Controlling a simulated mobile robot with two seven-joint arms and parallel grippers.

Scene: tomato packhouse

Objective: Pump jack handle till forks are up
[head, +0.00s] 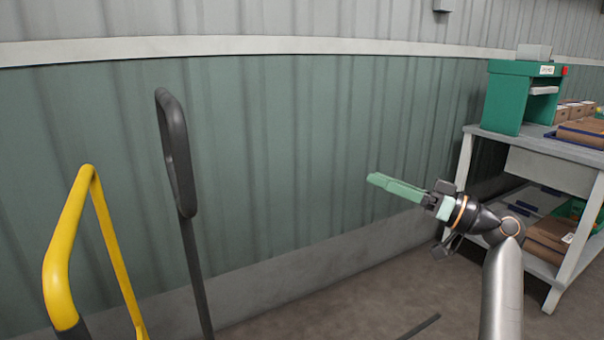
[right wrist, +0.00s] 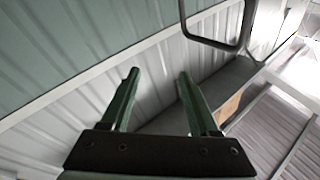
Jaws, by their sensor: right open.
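The jack handle (head: 178,150) is a dark upright loop on a thin shaft, left of centre in the head view. A dark loop that looks like the handle (right wrist: 247,28) also shows at the top of the right wrist view, beyond the fingertips. My right gripper (head: 396,187) is open and empty, well to the right of the handle and apart from it, with its green fingers pointing left. In the right wrist view its two fingers (right wrist: 158,80) stand apart with nothing between them. The forks cannot be made out. My left gripper is out of view.
A yellow bent rail (head: 60,250) stands left of the handle. A workbench (head: 555,170) with a green machine (head: 520,95) and boxes is at the right. A corrugated wall (head: 300,150) runs behind. A dark bar (head: 420,326) lies low near the bottom edge.

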